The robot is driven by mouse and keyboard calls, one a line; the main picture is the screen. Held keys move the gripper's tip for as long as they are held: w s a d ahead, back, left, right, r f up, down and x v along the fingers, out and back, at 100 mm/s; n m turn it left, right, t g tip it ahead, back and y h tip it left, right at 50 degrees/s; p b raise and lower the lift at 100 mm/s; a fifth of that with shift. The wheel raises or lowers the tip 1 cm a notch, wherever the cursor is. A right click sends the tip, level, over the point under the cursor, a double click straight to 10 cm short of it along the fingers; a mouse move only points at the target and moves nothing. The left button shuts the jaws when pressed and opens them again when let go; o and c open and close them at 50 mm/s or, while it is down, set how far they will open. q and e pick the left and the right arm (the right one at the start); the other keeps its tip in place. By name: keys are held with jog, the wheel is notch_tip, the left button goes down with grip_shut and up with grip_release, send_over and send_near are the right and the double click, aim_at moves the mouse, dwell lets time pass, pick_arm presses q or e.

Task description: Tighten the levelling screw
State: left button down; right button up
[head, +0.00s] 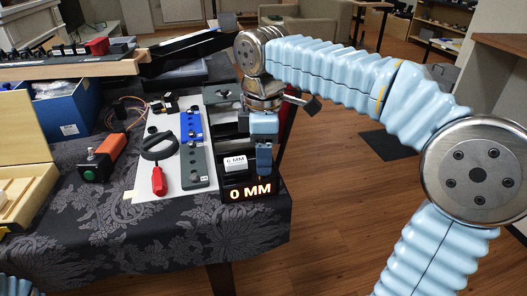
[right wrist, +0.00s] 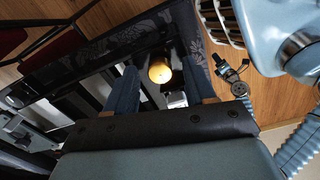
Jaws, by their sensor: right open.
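The levelling screw (right wrist: 160,70) shows in the right wrist view as a round, brass-coloured head. My right gripper (right wrist: 159,76) is open, with one blue finger on each side of the screw head. Whether the fingers touch it is not clear. In the head view my right gripper (head: 264,165) points down at a dark device at the right end of the table, and it hides the screw there. The device's display (head: 250,191) reads 0 MM in lit digits. My left gripper is out of view.
An orange box with a green button (head: 97,165) is further left. The patterned tablecloth (head: 170,235) is bare in front.

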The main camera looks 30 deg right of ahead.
grip_shut()
jog(key=shift+m, duration=0.4)
jog(key=m, duration=0.4)
jog(key=shift+m, duration=0.4)
jog(key=m, duration=0.5)
jog(key=shift+m, duration=0.3)
jog(key=m, duration=1)
jog(key=shift+m, duration=0.3)
